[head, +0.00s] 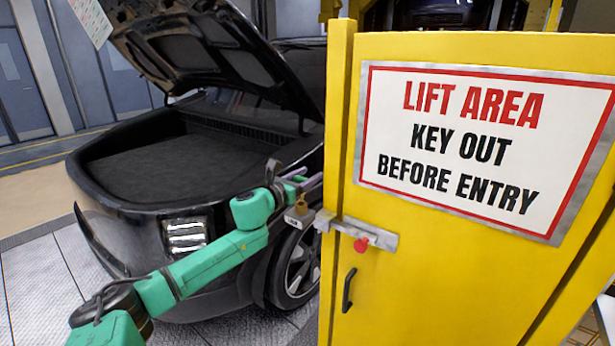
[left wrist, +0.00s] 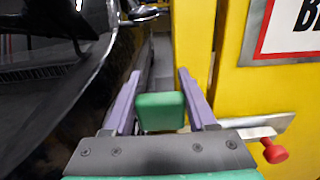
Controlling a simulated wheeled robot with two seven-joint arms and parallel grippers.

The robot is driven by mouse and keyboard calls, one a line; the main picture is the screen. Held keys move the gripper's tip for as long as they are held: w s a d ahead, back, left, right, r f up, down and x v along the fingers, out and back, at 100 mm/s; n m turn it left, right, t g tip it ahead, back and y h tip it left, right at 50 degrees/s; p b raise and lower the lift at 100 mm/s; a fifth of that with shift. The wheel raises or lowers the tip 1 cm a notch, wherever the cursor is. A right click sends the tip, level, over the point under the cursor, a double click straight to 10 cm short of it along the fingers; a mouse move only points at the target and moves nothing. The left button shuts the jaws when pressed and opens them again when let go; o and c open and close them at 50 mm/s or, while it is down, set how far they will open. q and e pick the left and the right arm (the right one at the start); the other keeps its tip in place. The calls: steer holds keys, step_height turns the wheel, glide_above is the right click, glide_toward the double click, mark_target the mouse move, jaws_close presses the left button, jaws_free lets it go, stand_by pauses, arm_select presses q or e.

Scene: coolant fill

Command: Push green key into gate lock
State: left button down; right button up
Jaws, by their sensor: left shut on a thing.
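My left gripper (head: 309,179) is at the left edge of the yellow gate, its purple fingers pointing toward the gate. In the left wrist view, the green key (left wrist: 160,112) sits between the fingers, and the gripper is shut on it. The head view does not show the key clearly. A metal latch bar (head: 378,237) with a red knob (head: 361,245) is on the gate, below and right of the gripper. A small brass piece (head: 301,206) shows just below the gripper; I cannot tell whether it belongs to the lock. The keyhole is not visible. My right gripper is not in view.
The yellow gate (head: 430,265) fills the right side and carries a white "LIFT AREA" sign (head: 480,145). A black car (head: 130,225) with its lid raised stands close on the left. A dark handle (head: 348,290) is below the latch. Grey floor plates (head: 40,285) are clear at lower left.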

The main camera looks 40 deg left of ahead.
arm_select(q)
steer(key=shift+f+b, duration=1.7)
steer(key=shift+f, duration=0.05)
steer(key=shift+c, duration=0.6)
jaws_free()
steer(key=shift+s, duration=0.1)
steer(key=shift+s+f, duration=0.1)
steer(key=shift+s, duration=0.1)
steer(key=shift+s+a+f, duration=0.1)
steer(key=shift+s, duration=0.2)
steer(key=s+p, duration=0.1)
steer(key=s, duration=1.2)
steer(key=shift+s+d+r, duration=0.2)
steer(key=shift+d+r, duration=0.05)
steer(key=shift+d, duration=0.05)
